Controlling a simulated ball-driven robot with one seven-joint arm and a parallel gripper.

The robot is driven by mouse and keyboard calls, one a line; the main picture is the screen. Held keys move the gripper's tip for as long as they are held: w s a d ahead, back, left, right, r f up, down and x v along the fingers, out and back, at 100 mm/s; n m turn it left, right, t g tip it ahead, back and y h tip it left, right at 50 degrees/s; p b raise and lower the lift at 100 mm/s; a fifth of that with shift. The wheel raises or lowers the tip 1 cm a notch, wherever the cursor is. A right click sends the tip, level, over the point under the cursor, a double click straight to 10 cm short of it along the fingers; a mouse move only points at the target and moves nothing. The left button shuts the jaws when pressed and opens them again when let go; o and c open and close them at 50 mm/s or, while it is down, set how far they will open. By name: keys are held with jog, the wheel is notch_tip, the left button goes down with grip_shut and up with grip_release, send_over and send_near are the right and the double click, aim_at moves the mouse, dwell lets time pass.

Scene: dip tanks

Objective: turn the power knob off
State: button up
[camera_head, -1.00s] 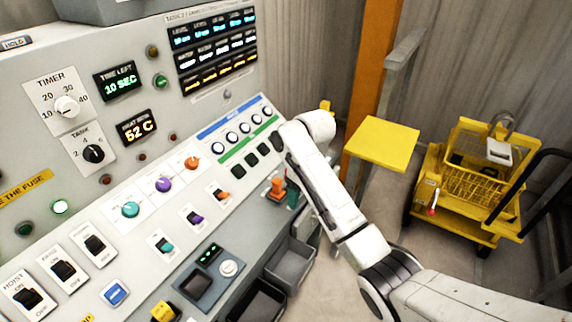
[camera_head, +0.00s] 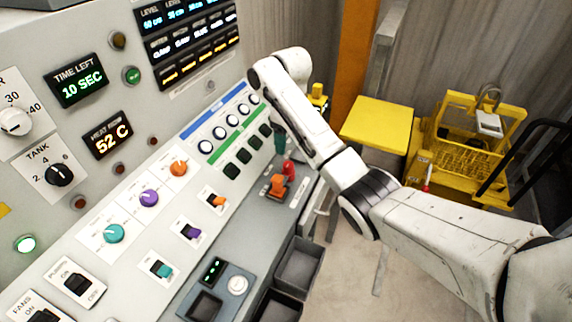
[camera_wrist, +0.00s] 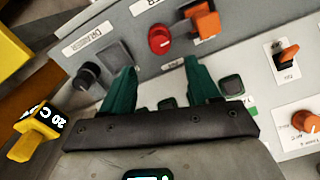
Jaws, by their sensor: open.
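My gripper (camera_wrist: 160,67) is open and empty, its two dark green fingers pointing at the control panel. I cannot tell which knob is marked power, nor whether the fingers touch anything.
A black knob (camera_wrist: 88,75) and a drawer label (camera_wrist: 90,38) lie left of the red knob. A yellow block marked 20 C (camera_wrist: 38,125) is at lower left. Dark trays (camera_head: 299,266) sit below the panel. A yellow cart (camera_head: 465,145) stands at the right.

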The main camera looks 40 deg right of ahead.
aim_at(288, 163)
notch_tip(288, 163, down, 8)
jog(key=shift+a+f+p, duration=0.1)
jog(key=shift+f+p, duration=0.15)
jog(key=shift+p, duration=0.05)
jog(key=shift+c, duration=0.2)
jog(key=c, duration=1)
